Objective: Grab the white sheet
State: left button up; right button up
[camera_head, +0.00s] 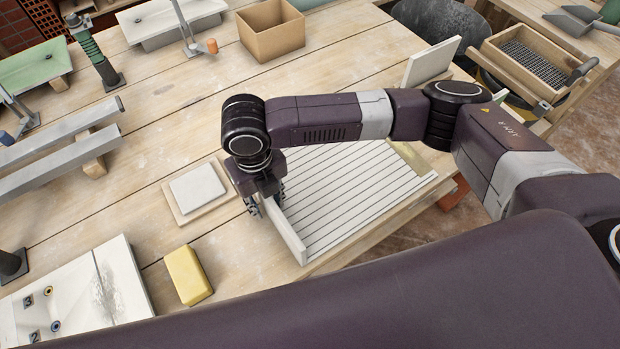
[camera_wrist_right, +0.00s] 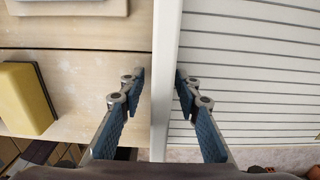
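A white sheet (camera_head: 289,236) stands on edge, long and narrow from above, along the left side of a white slatted panel (camera_head: 350,200) on the wooden table. In the right wrist view the sheet (camera_wrist_right: 165,60) runs as a pale strip between the fingers. My right gripper (camera_head: 265,203) reaches down over the sheet's far end. In the wrist view its fingers (camera_wrist_right: 158,82) are apart, one on each side of the sheet; a small gap shows on the left, and the right fingertip is very close to it. My left gripper is not in view.
Left of the gripper lie a white plate on a wooden board (camera_head: 198,188) and a yellow sponge (camera_head: 188,275). Another white sheet (camera_head: 430,62) stands at the back right. A cardboard box (camera_head: 270,32) is at the back. Bare table lies between them.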

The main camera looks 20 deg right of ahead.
jog(key=shift+c, duration=0.2)
jog(key=c, duration=0.8)
grip_shut()
jog(key=shift+r, duration=0.15)
